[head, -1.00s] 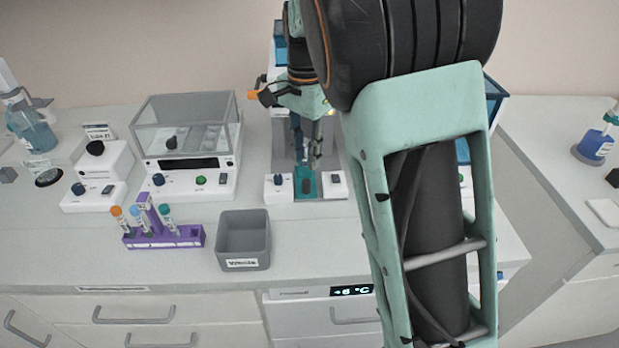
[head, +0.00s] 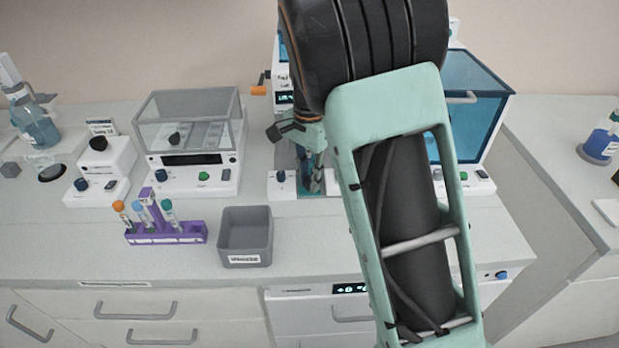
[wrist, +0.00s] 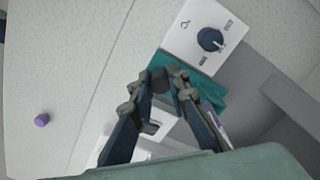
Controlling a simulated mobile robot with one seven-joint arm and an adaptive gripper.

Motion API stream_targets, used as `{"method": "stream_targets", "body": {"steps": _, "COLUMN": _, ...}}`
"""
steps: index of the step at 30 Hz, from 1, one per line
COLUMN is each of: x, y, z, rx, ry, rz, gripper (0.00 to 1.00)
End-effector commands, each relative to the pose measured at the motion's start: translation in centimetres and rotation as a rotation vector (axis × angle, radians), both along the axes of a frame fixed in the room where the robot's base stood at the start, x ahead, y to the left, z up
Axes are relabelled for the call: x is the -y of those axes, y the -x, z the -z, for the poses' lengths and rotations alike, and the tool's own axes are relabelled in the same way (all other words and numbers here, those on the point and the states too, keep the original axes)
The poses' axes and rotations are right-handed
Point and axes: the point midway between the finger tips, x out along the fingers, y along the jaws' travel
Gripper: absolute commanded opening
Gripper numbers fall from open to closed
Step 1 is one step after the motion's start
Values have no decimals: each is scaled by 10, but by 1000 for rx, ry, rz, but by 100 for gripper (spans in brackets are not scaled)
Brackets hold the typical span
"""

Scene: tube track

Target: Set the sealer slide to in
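The sealer stands at the back middle of the bench, with a white front block (head: 281,184) that carries a dial. Its teal slide (head: 303,193) lies beside that block, largely hidden by my gripper. In the wrist view the slide (wrist: 207,91) runs beside the white panel, with a dark round knob (wrist: 160,81) at one end. My gripper (wrist: 162,76) has its two fingertips on either side of this knob, close against it, and appears shut on it. In the head view my gripper (head: 311,184) is down at the slide, partly covered by my arm.
A purple tube rack (head: 165,232) and a grey bin (head: 245,240) stand in front, to the left. A lidded device (head: 190,125) stands left of the sealer, and a blue-windowed cabinet (head: 468,105) to its right. The bench front between them is clear.

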Motion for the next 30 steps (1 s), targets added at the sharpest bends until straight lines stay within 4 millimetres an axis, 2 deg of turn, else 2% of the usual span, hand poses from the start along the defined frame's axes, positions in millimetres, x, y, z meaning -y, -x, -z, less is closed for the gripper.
{"method": "stream_targets", "body": {"steps": 2, "x": 0, "y": 0, "z": 0, "rx": 0, "ry": 0, "rz": 0, "gripper": 0}}
{"method": "stream_targets", "body": {"steps": 14, "x": 0, "y": -3, "z": -1, "rx": 0, "ry": 0, "rz": 0, "gripper": 0}}
{"method": "stream_targets", "body": {"steps": 24, "x": 0, "y": -33, "z": -3, "rx": 2, "ry": 2, "rz": 2, "gripper": 0}}
{"method": "stream_targets", "body": {"steps": 30, "x": 0, "y": -40, "z": -1, "rx": 2, "ry": 1, "rz": 2, "gripper": 0}}
